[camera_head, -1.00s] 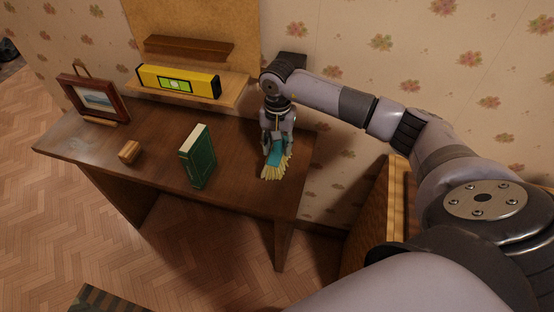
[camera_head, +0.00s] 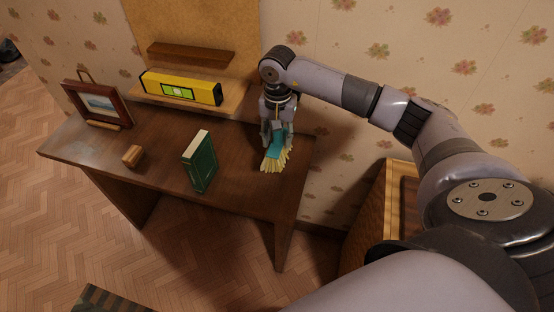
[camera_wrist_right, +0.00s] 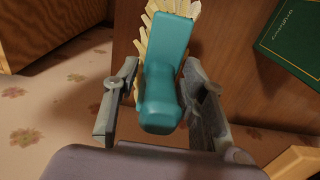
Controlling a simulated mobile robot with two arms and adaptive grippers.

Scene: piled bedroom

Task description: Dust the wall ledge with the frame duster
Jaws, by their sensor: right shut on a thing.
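The duster (camera_head: 276,158) has a teal handle and cream bristles. My right gripper (camera_head: 279,132) is shut on its teal part and holds it over the right end of the brown desk, bristles down. Whether the bristles touch the desk I cannot tell. In the right wrist view the teal handle (camera_wrist_right: 165,75) sits between the two fingers. On the wall are a dark wooden ledge (camera_head: 190,54) and, below it, a light wooden shelf (camera_head: 236,102). A yellow spirit level (camera_head: 204,91) rests on the lower one. My left gripper is out of view.
The brown desk (camera_head: 235,135) holds a standing green book (camera_head: 203,166), a small wooden block (camera_head: 132,156) and a framed picture (camera_head: 90,112). A wooden cabinet (camera_head: 372,205) stands right of the desk. Patterned wallpaper (camera_head: 330,30) is behind.

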